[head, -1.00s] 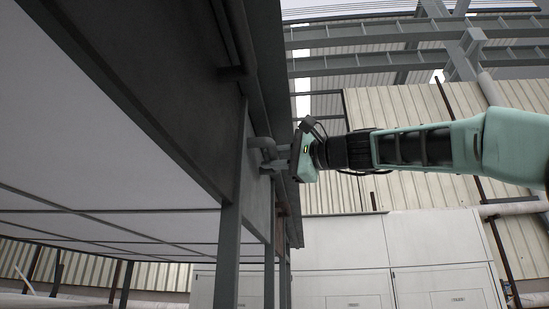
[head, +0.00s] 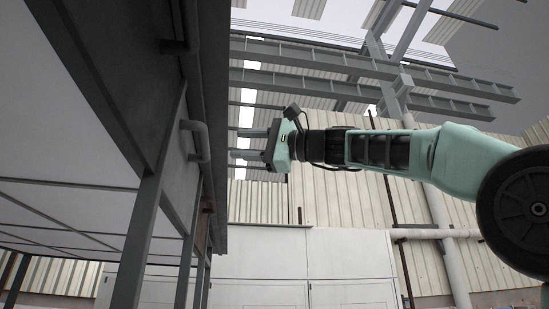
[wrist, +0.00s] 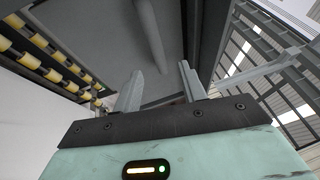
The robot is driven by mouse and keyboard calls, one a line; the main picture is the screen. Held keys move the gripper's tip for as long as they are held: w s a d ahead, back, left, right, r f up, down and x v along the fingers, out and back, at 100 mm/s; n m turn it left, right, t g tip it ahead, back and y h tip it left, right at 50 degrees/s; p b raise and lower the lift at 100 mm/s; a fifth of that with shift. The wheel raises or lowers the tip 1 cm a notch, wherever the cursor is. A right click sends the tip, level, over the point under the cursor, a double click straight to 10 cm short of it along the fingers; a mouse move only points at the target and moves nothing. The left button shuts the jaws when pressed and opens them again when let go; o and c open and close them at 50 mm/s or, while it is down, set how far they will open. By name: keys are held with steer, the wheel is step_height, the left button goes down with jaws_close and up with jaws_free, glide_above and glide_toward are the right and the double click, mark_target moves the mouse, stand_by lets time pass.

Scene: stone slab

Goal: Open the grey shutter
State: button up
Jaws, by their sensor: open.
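The grey shutter appears to be the dark grey panel (head: 181,185) on the left in the head view, with a curved grey bar handle (head: 203,142) on its face. I cannot tell the panel's full outline. My gripper (head: 242,143) points left, to the right of the handle and apart from it. Its two fingers are spread with nothing between them. In the wrist view my gripper (wrist: 160,88) is open below a flat grey surface (wrist: 105,38) with a round grey bar (wrist: 151,38) on it. I cannot tell whether this bar is the handle.
Grey posts (head: 137,235) and a large overhanging frame fill the left. White cabinets (head: 265,262) stand at the back, with steel beams (head: 340,65) above. Rollers with yellow wheels (wrist: 60,55) show left in the wrist view. Open space lies around my gripper.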

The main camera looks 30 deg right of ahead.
steer(key=b+v, duration=0.2)
steer(key=v, duration=0.5)
stand_by(0.4)
